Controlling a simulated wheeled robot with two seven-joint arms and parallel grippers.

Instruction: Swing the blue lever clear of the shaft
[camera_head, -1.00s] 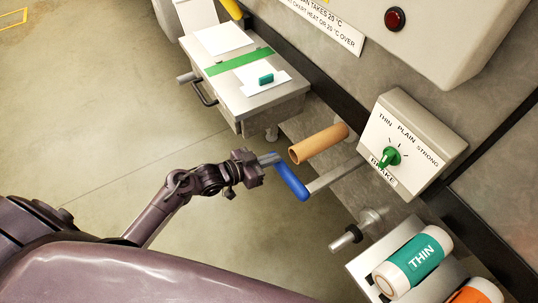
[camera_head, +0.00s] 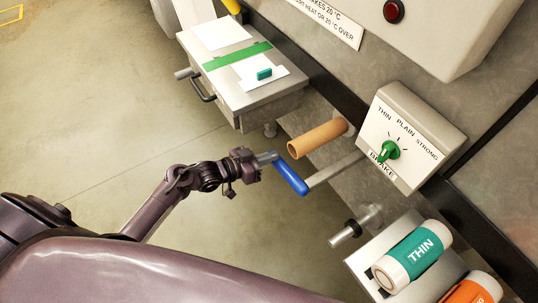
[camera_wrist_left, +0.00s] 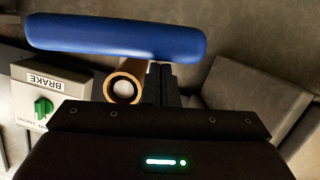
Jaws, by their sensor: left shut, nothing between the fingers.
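The blue lever handle (camera_head: 290,177) sits on a grey metal arm (camera_head: 334,171) that runs toward the brake box. It also shows across the top of the left wrist view (camera_wrist_left: 115,37). The tan roller, or shaft, (camera_head: 318,139) lies just beyond the handle; its hollow end shows in the left wrist view (camera_wrist_left: 123,87). My left gripper (camera_head: 272,157) is shut and empty, with its fingertips close to the far end of the blue handle. I cannot tell whether they touch. My right gripper is not in view.
The brake box (camera_head: 412,138) with a green knob (camera_head: 389,151) stands at the right. A side table (camera_head: 262,92) with a green strip stands at the back. A THIN roll (camera_head: 414,256) and an orange roll (camera_head: 473,290) lie at the lower right. Open floor is at the left.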

